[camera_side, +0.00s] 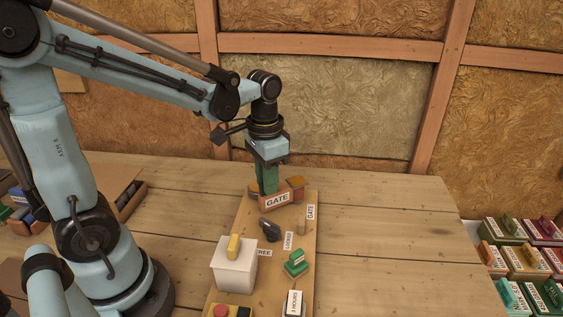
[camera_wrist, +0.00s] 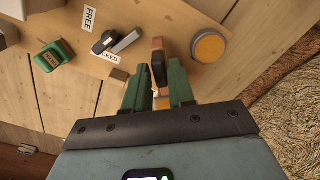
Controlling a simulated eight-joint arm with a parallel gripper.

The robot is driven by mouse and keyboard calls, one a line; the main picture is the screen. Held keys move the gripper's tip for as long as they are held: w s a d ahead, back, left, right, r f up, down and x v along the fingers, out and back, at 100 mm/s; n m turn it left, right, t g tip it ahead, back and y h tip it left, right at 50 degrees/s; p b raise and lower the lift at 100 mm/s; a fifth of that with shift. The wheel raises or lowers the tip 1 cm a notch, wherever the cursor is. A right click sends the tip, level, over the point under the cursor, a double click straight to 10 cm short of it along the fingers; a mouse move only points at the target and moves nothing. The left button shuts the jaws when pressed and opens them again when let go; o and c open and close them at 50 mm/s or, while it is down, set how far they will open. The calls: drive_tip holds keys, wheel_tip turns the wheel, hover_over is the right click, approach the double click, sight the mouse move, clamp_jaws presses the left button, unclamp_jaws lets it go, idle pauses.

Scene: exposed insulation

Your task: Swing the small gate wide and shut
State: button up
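A small brown-orange gate with a white GATE label (camera_side: 277,200) stands at the far end of a wooden board. In the wrist view the gate (camera_wrist: 157,44) shows edge-on, with a dark piece (camera_wrist: 158,68) at its near end. My gripper (camera_side: 267,190) points down, right at the gate, with its green fingers partly hiding it. In the wrist view the dark piece lies between the fingertips of my gripper (camera_wrist: 160,76), with little space on either side. I cannot tell whether the fingers press on it.
A dark lever (camera_side: 270,231), a white box with a yellow handle (camera_side: 234,265) and a green block (camera_side: 296,264) share the board. Table to the right is clear.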

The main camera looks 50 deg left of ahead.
clamp_jaws()
drive_tip(key=shift+d, duration=0.15)
drive_tip(key=d+n, duration=0.1)
drive_tip(key=n, duration=0.1)
drive_tip(key=d+n, duration=0.1)
drive_tip(key=n, duration=0.1)
drive_tip(key=shift+d, duration=0.3)
drive_tip(key=d+n, duration=0.1)
drive_tip(key=w+d+n, duration=0.1)
drive_tip(key=n, duration=0.1)
drive_tip(key=shift+n, duration=0.3)
drive_tip(key=shift+w+d+n, duration=0.3)
drive_tip(key=shift+d+n, duration=0.1)
drive_tip(key=shift+n, duration=0.35)
drive_tip(key=shift+w+d+n, duration=0.3)
drive_tip(key=shift+d+n, duration=0.05)
drive_tip(key=shift+n, duration=0.4)
drive_tip(key=shift+o, duration=1.8)
unclamp_jaws()
drive_tip(key=shift+r, duration=0.15)
